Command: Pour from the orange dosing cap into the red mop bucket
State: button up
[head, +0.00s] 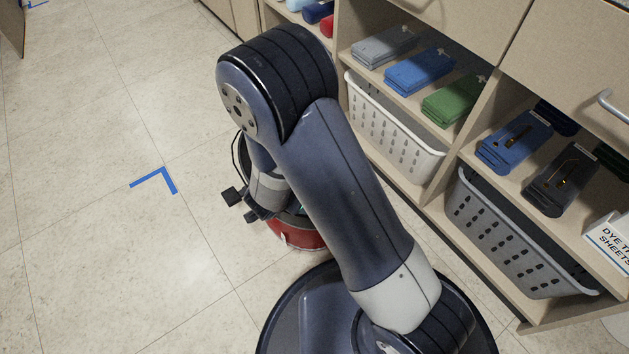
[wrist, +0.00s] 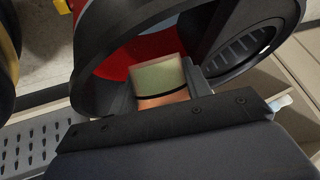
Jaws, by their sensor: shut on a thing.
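The red mop bucket (head: 300,236) stands on the floor, partly hidden behind my arm in the head view. In the wrist view its red inner wall (wrist: 150,50) and wide dark rim show just beyond the fingers. My gripper (wrist: 160,82) is shut on the orange dosing cap (wrist: 164,99), which sits between the two fingers over the bucket's mouth. A pale greenish face shows above a dark line on the cap; I cannot tell whether it is the contents. I see no stream leaving the cap. In the head view my arm hides the cap.
A dark slotted wringer (wrist: 240,48) sits at the bucket's right side in the wrist view. Shelves at right hold a white basket (head: 392,130), a grey basket (head: 515,240) and folded cloths (head: 420,72). The floor at left is clear, with a blue tape corner (head: 165,178).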

jog(key=shift+w+d+f+g+y+b, duration=0.25)
jog(key=shift+f+g+y+b, duration=0.25)
jog(key=shift+y+b, duration=0.3)
dwell(0.4)
jog(key=shift+r+m+g+y+p, duration=0.5)
jog(key=shift+g+y+p, duration=0.15)
jog(key=shift+g+y, duration=0.2)
dwell(1.4)
jog(key=shift+d+r+g+y+p, duration=0.1)
jog(key=shift+r+g+y+p, duration=0.35)
jog(key=shift+p, duration=1.8)
jog(key=shift+d+r+g+y+p, duration=0.1)
jog(key=shift+g+y+p, duration=0.35)
jog(key=shift+p, duration=1.8)
jog(key=shift+w+d+r+m+g+y+p, duration=0.2)
jog(key=shift+w+d+y+p, duration=0.2)
jog(key=shift+p, duration=1.25)
jog(key=shift+w+d+r+m+g+y+p, duration=0.1)
jog(key=shift+w+d+m+y+p, duration=0.25)
jog(key=shift+p, duration=1.25)
jog(key=shift+g+y+p, duration=0.25)
jog(key=shift+y+p, duration=0.35)
jog(key=shift+p, duration=0.5)
